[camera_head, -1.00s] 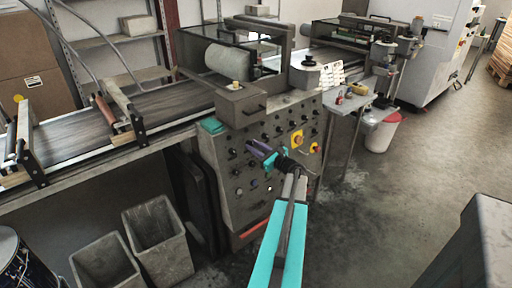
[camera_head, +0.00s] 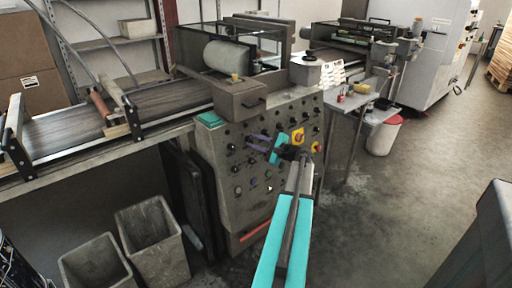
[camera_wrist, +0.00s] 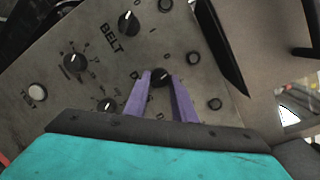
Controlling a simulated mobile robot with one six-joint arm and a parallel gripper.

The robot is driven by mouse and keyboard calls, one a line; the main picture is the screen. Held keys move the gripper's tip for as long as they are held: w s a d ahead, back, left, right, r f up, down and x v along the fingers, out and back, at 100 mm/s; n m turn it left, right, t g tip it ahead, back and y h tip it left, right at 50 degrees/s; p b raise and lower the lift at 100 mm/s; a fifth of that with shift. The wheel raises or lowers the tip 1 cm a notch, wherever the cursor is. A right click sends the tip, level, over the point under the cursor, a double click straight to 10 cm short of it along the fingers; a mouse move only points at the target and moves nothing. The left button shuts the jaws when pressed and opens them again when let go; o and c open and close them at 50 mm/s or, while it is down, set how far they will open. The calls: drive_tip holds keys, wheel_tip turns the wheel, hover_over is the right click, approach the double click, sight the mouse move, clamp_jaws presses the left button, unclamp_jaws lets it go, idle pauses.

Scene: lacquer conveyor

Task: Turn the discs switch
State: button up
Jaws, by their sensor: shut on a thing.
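The control panel (camera_head: 238,205) of the conveyor machine carries rows of dark round knobs. In the wrist view my gripper (camera_wrist: 160,80) has its two purple fingers shut on a black knob (camera_wrist: 161,75), one finger on each side. A label beside this knob begins with "D"; the fingers hide the rest, so I cannot read it fully. Another knob (camera_wrist: 128,22) with a white pointer line sits up and to the left, by the word "BELT". In the head view my gripper (camera_head: 251,142) reaches the panel's middle, and the held knob is hidden or too small to make out.
A conveyor belt (camera_head: 70,133) runs left of the panel. Two grey bins (camera_head: 152,240) stand on the floor below it. A small side table (camera_head: 350,103) is at the right, with open floor beyond.

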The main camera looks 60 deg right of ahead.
drive_tip(key=shift+s+d+n+g+b, duration=0.15)
drive_tip(key=shift+n+g+b, duration=0.15)
drive_tip(key=shift+n+b, duration=1.1)
drive_tip(key=shift+n+p, duration=0.35)
drive_tip(key=shift+n, duration=0.05)
drive_tip(key=o, duration=1)
drive_tip(key=shift+o, duration=0.3)
drive_tip(key=shift+r, duration=0.1)
drive_tip(key=v, duration=1.3)
drive_tip(key=shift+s, duration=0.4)
drive_tip(key=shift+w, duration=0.1)
